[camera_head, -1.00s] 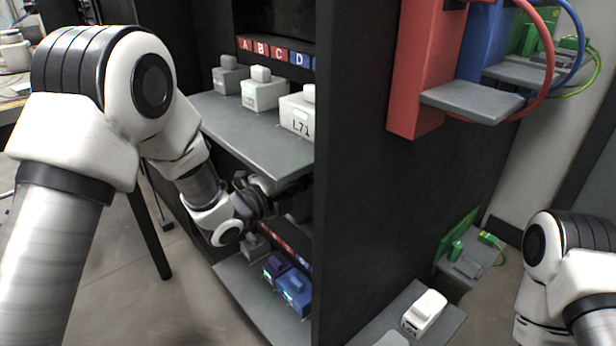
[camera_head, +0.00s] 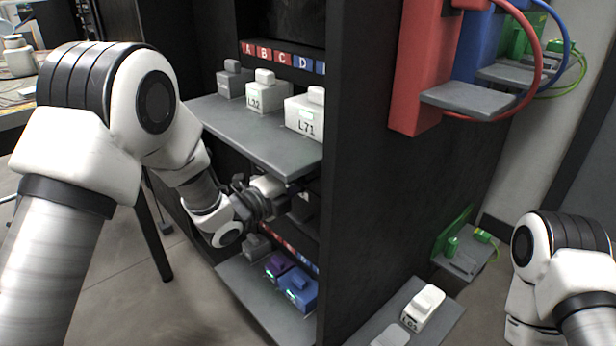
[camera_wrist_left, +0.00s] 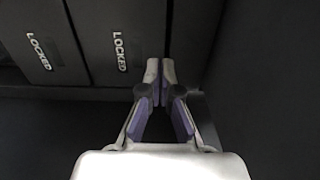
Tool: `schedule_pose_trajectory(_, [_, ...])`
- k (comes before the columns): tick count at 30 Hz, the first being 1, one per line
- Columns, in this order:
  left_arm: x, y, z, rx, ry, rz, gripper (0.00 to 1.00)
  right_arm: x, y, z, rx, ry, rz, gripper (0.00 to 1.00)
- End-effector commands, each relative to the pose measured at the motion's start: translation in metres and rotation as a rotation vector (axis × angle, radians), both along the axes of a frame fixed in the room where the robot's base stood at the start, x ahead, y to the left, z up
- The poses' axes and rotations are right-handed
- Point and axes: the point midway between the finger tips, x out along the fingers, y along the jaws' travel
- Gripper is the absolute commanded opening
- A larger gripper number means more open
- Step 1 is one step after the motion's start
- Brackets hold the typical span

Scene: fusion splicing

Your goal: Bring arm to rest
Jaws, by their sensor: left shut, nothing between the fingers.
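My left arm (camera_head: 150,100) comes in from the left in the head view and reaches between the shelves of a black cabinet. Its gripper (camera_head: 290,196) is beneath the upper grey shelf, partly hidden. In the left wrist view the gripper (camera_wrist_left: 161,78) is shut and empty, its fingertips together in front of dark boxes marked LOCKED (camera_wrist_left: 115,45). My right arm (camera_head: 555,260) shows at the lower right edge; its gripper is out of view.
The upper shelf (camera_head: 270,145) carries several boxes, including L71 (camera_head: 304,116). A black cabinet wall (camera_head: 365,190) stands right of the gripper. Red bracket (camera_head: 428,60) sticks out at upper right.

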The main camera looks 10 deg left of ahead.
Motion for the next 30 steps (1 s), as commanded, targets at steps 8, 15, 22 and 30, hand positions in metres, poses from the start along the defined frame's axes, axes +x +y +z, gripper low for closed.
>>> schedule_pose_trajectory(8, [-0.047, 0.039, 0.005, -0.006, 0.004, 0.005, 0.0, 0.002, 0.0, 0.023, 0.0, -0.006, -0.002, 0.4])
schedule_pose_trajectory(15, [-0.071, 0.055, -0.006, -0.002, 0.015, 0.001, 0.0, 0.002, 0.0, 0.028, 0.0, -0.006, -0.002, 0.4])
schedule_pose_trajectory(22, [-0.112, 0.047, -0.134, 0.023, 0.293, 0.013, 0.0, 0.002, 0.0, 0.027, 0.0, -0.005, -0.002, 0.4])
schedule_pose_trajectory(30, [-0.256, 0.087, -0.32, -0.144, 1.171, 0.475, 0.0, 0.002, 0.0, 0.028, 0.0, -0.005, -0.002, 0.4])
